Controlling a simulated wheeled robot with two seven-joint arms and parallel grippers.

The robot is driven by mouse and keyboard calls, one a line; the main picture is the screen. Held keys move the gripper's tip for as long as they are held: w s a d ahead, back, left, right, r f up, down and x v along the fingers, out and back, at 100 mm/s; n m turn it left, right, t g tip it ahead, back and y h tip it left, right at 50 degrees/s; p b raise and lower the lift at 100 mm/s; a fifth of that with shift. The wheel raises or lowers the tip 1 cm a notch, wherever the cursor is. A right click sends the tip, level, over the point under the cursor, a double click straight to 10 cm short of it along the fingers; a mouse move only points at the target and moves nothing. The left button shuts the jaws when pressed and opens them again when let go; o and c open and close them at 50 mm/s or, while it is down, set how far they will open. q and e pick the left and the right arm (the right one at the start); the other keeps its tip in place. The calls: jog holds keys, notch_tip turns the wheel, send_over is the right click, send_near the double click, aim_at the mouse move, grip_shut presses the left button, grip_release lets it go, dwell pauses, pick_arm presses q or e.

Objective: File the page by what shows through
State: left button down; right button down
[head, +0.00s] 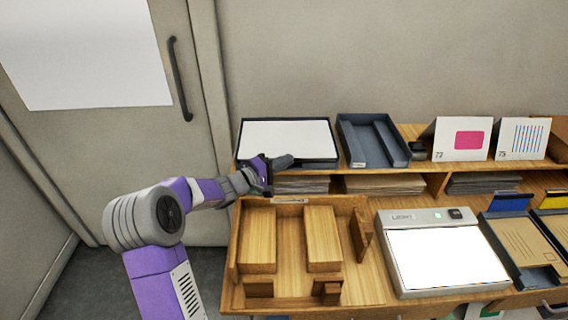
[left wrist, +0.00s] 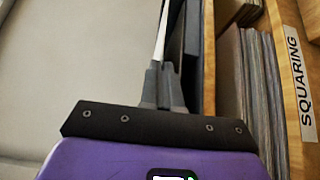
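A plain white page (head: 285,137) lies flat over a dark tray (head: 330,163) at the back left of the desk. My left gripper (head: 277,162) is at the tray's front edge. In the left wrist view its fingers (left wrist: 163,80) appear closed on the page's edge (left wrist: 161,35), seen as a thin white strip, with the tray (left wrist: 192,40) beside it. The light panel (head: 447,258) has a glowing white surface and a small green light. Two standing sample cards, one with a pink rectangle (head: 469,140), one with blue stripes (head: 522,138), are at the back. My right gripper is out of view.
A wooden squaring fixture (head: 290,292) with raised blocks is at the front left. An empty dark tray (head: 357,155) and a small dark object (head: 417,151) stand at the back. Paper stacks (head: 385,184) fill the shelf below. Folder bins (head: 522,238) are at the right.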

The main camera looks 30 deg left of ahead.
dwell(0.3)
pick_arm(q)
jog(key=c, duration=1.3)
grip_release()
jog(key=shift+f, duration=0.1)
